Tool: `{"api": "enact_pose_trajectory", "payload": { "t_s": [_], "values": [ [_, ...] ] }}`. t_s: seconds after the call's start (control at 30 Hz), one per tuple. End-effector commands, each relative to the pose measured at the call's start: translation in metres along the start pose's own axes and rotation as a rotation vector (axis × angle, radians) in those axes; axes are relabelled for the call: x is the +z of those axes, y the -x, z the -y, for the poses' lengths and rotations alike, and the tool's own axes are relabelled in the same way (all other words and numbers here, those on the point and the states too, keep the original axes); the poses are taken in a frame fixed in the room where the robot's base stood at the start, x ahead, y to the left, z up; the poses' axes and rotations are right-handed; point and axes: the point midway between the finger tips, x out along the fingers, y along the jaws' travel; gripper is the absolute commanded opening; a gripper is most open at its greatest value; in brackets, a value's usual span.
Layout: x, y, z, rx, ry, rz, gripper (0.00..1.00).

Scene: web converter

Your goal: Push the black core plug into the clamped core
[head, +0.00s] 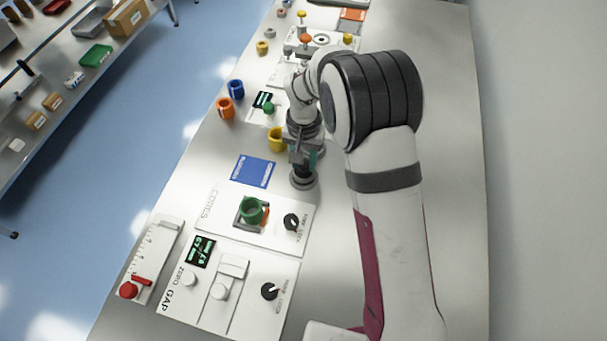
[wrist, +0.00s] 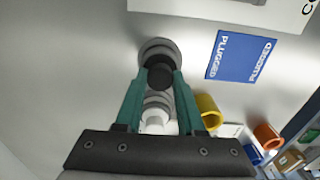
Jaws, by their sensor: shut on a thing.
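My gripper (head: 302,160) points down over a round grey stand (head: 303,181), right of the blue PLUGGED mat (head: 254,171). In the wrist view its teal fingers (wrist: 160,76) are shut on the black plug (wrist: 160,74). The grey stand (wrist: 155,46) shows just beyond the plug; I cannot tell whether the two touch. A green core (head: 252,209) stands in a dark square clamp on the CORES panel (head: 222,228), nearer than the mat. The clamp is partly hidden by the core, and the core's inside is not clear. In the head view the plug is hard to make out.
A black knob (head: 291,222) is on the CORES panel. A yellow core (head: 276,140) stands close left of my gripper; orange (head: 225,108) and blue (head: 236,89) cores stand farther left. The GAP panel (head: 255,301) lies nearest. The bench is bare around the stand's near side.

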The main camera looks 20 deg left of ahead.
Motion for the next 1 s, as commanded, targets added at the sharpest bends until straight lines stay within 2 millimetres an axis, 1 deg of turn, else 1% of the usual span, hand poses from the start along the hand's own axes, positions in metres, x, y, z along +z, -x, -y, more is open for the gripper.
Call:
{"api": "enact_pose_trajectory", "payload": {
  "t_s": [0.8, 1.0],
  "values": [
    [0.000, 0.042, 0.000, -0.001, 0.000, -0.001, 0.00],
    [0.000, 0.047, 0.000, 0.000, 0.000, 0.000, 0.00]
  ]
}}
